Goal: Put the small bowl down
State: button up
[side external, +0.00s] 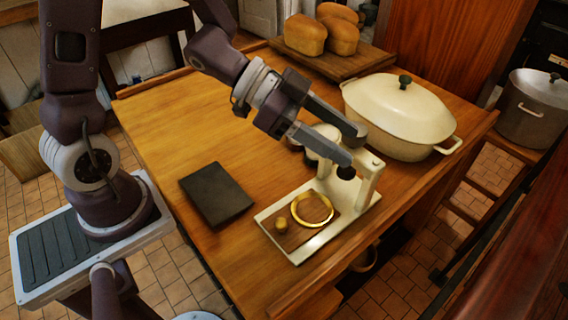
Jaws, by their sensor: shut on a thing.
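My gripper (352,154) is at the right of the table, above the back part of a cream stand. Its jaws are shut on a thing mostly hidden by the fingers. A pale rounded shape (322,139) shows between the fingers and may be the small bowl; I cannot tell its full outline. The cream stand (369,178) has a flat base and upright posts. A gold ring (329,216) and a small gold piece (281,224) are on the brown panel of its base.
A dark flat slab (216,194) lies left of the stand. A large cream lidded pot (402,113) stands behind right of my gripper. Several loaves (304,35) sit on a board (345,67) at the back. The table's left part (180,120) is clear.

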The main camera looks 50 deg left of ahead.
jog(key=shift+m+g, duration=0.3)
jog(key=shift+m, duration=0.1)
jog(key=a, duration=0.1)
jog(key=a+f, duration=0.1)
jog(key=a, duration=0.1)
jog(key=a+f, duration=0.1)
jog(key=shift+s+a+f, duration=0.2)
jog(key=shift+s+a, duration=0.05)
jog(key=shift+s, duration=0.1)
jog(key=s+a+f+m+g+h, duration=0.1)
jog(key=s+a+f, duration=0.25)
jog(key=a, duration=0.35)
jog(key=m+g+h, duration=0.1)
jog(key=m+g, duration=0.2)
send_over(221, 194)
notch_tip(221, 194, down, 2)
notch_tip(221, 194, down, 10)
jog(key=shift+f, duration=0.1)
jog(key=o, duration=1.6)
